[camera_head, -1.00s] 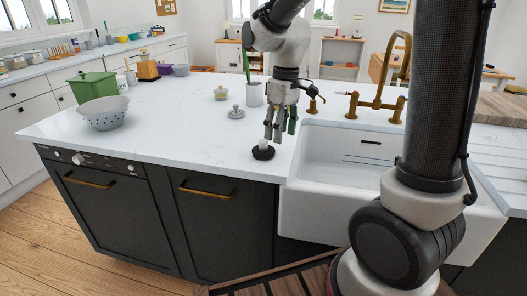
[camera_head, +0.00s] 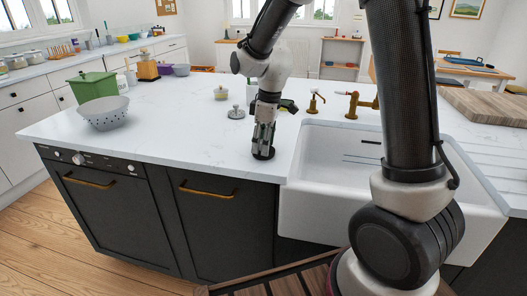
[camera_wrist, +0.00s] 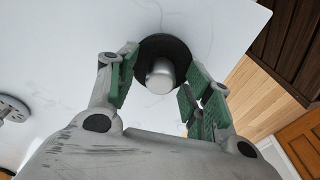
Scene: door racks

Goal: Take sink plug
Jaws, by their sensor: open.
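The sink plug (camera_wrist: 161,76) is a black round disc with a pale grey knob on top. It lies on the white counter near the front edge, left of the sink. In the head view the black disc (camera_head: 263,156) shows below my gripper (camera_head: 264,138), which hides most of the plug. In the wrist view my gripper (camera_wrist: 160,92) is open, with green-padded fingers on either side of the knob. The fingers appear apart from the knob. The white sink (camera_head: 335,155) is to the right of the plug.
A grey lidded item (camera_head: 237,112) and a small jar (camera_head: 221,94) stand farther back on the counter. A grey colander (camera_head: 103,113) and green box (camera_head: 93,86) are at the left. Brass taps (camera_head: 352,104) stand behind the sink. The counter left of the plug is clear.

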